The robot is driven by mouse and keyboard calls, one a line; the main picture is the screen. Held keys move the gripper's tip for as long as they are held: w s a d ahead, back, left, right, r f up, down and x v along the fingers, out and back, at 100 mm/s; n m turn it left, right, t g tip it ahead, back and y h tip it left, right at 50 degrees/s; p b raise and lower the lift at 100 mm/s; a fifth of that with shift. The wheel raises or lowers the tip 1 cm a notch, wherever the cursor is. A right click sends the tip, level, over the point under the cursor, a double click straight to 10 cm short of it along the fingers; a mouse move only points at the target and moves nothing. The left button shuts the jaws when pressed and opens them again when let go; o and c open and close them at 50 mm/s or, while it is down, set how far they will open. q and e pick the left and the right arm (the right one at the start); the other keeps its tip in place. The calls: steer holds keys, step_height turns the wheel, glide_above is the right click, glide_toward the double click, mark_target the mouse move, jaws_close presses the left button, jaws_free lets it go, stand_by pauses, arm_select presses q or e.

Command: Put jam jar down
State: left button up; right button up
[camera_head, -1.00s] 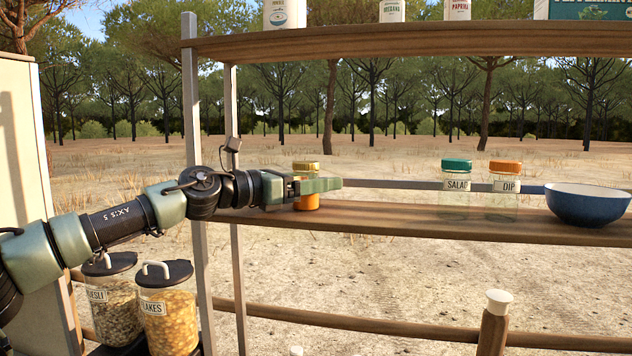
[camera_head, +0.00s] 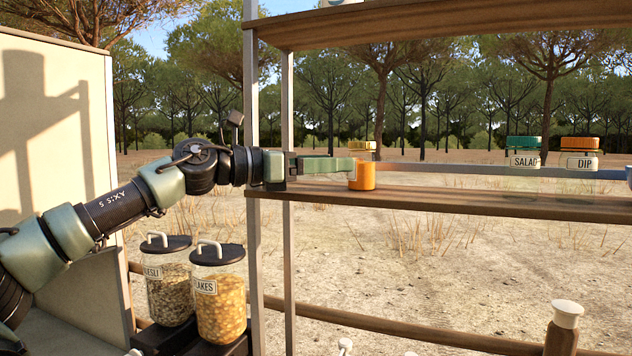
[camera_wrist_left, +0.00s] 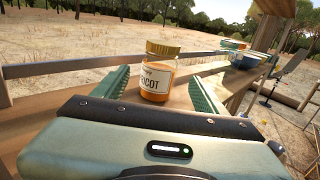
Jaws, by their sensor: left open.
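The jam jar (camera_head: 362,175), orange with a gold lid, stands upright on the middle wooden shelf (camera_head: 450,199) near its left post. In the left wrist view the jam jar (camera_wrist_left: 157,78) shows a pale label with letters ending in "COT". My left gripper (camera_head: 338,165) is open, and its fingertips reach the jar's left side in the head view. In the left wrist view the two fingers lie left and right of the jar, with gaps between them and the glass. My right gripper is not in view.
Jars labelled SALAD (camera_head: 523,153) and DIP (camera_head: 579,154) stand farther right on the same shelf. A metal post (camera_head: 252,120) is close to my left wrist. Muesli (camera_head: 168,285) and flakes (camera_head: 219,300) jars stand below. The shelf between the jam and SALAD is clear.

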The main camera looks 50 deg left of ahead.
arm_select(q)
steer(key=shift+b+v, duration=0.3)
steer(key=shift+v, duration=0.9)
